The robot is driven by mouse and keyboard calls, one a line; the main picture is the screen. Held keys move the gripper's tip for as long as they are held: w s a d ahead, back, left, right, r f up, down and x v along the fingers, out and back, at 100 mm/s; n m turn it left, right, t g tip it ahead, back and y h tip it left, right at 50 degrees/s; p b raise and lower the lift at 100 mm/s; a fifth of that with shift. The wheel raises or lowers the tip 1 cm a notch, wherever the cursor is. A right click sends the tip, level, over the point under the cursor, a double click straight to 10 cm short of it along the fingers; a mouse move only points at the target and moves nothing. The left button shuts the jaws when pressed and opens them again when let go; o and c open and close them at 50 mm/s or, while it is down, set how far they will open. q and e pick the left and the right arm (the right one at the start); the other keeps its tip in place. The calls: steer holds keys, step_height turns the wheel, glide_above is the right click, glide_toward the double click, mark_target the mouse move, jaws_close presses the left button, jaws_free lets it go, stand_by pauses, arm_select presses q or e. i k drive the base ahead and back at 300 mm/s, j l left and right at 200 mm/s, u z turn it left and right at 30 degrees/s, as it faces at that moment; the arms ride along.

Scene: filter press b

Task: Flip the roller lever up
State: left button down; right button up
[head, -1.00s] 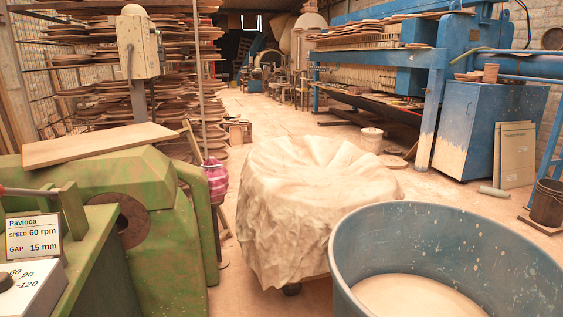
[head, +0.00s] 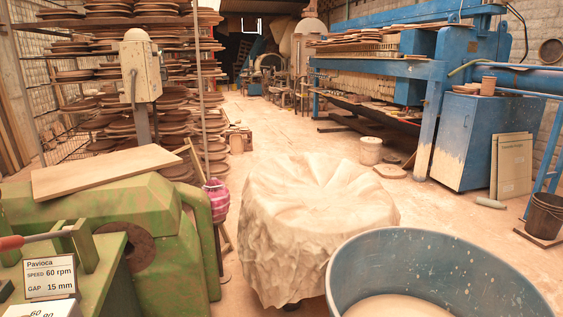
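A lever with a red handle (head: 12,243) and a thin metal rod shows at the left edge of the head view. Its rod runs right to a green bracket (head: 84,245) on the green machine (head: 165,235), and it lies close to level, tilted slightly. No label marks it, so I cannot tell for certain that it is the roller lever. A small sign (head: 50,277) in front of it reads Pavioca, speed 60 rpm, gap 15 mm. Neither of my grippers is in view.
A dial box (head: 40,309) is cut off at the bottom left. A wooden board (head: 105,171) lies on the machine. A cloth-covered round stand (head: 320,225) and a blue tub (head: 440,260) stand to the right. Open floor (head: 285,125) lies beyond.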

mark_target(9, 243)
steer(key=u, duration=1.9)
